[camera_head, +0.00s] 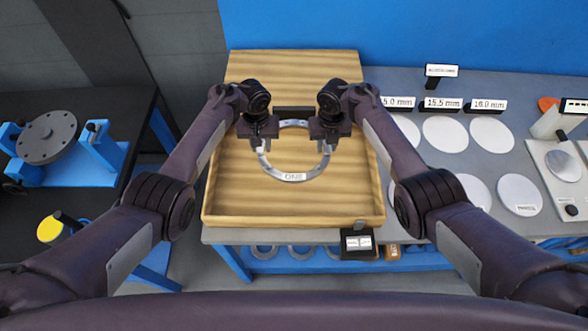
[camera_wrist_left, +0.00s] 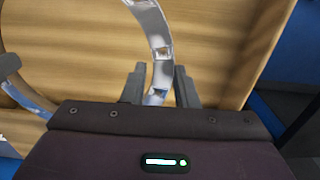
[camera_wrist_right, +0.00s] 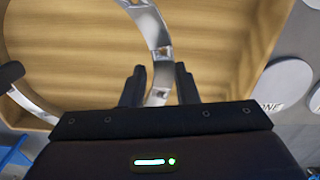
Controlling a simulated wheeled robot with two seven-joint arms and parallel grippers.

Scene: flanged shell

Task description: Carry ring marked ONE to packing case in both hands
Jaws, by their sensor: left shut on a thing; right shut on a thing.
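The silver ring (camera_head: 312,173) carries a label reading ONE on its near side. It is over the open wooden packing case (camera_head: 290,219), within its walls as seen from the head; its height above the floor is hard to tell. My left gripper (camera_head: 260,146) is shut on the ring's left side, and my right gripper (camera_head: 329,146) is shut on its right side. The left wrist view shows the ring (camera_wrist_left: 162,75) between the left fingers (camera_wrist_left: 158,80). The right wrist view shows the ring (camera_wrist_right: 161,70) between the right fingers (camera_wrist_right: 158,80).
The case stands on a grey table with its lid (camera_head: 290,65) laid back. White discs (camera_head: 445,133) and size signs (camera_head: 443,104) are to the right. A small black sign (camera_head: 357,243) stands at the case's front right. A blue fixture (camera_head: 70,160) is on the left bench.

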